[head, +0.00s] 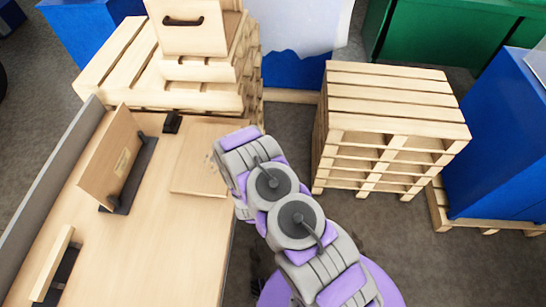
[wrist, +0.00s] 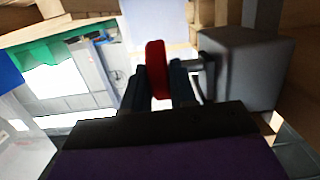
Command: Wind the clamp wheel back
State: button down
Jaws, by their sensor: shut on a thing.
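The clamp wheel (wrist: 156,58) is red and shows edge-on in the wrist view, upright. My gripper (wrist: 160,84) has its two dark fingers on either side of the wheel and is shut on it. A short dark shaft (wrist: 194,64) runs right from beside the fingers to a grey block (wrist: 240,68). In the head view my arm reaches over the table's right edge, and it hides the gripper, the wheel and the block.
The wooden table (head: 160,240) holds an upright labelled board (head: 108,160) on a dark base, a flat pale board (head: 195,175) and a smaller wooden piece (head: 52,262). Stacked pallets (head: 390,110) stand right. Bare floor (head: 285,135) lies between table and pallets.

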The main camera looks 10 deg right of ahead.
jog(key=shift+a+f+t+h+p, duration=0.1)
jog(key=shift+f+t+h+p, duration=0.2)
jog(key=shift+t+p, duration=0.75)
jog(key=shift+f+t+p, duration=0.1)
jog(key=shift+t+p, duration=0.35)
jog(key=shift+p, duration=0.45)
jog(key=shift+f+t+h+p, duration=0.15)
jog(key=shift+t+h+p, duration=0.3)
jog(key=shift+p, duration=0.3)
jog(key=c, duration=1)
grip_release()
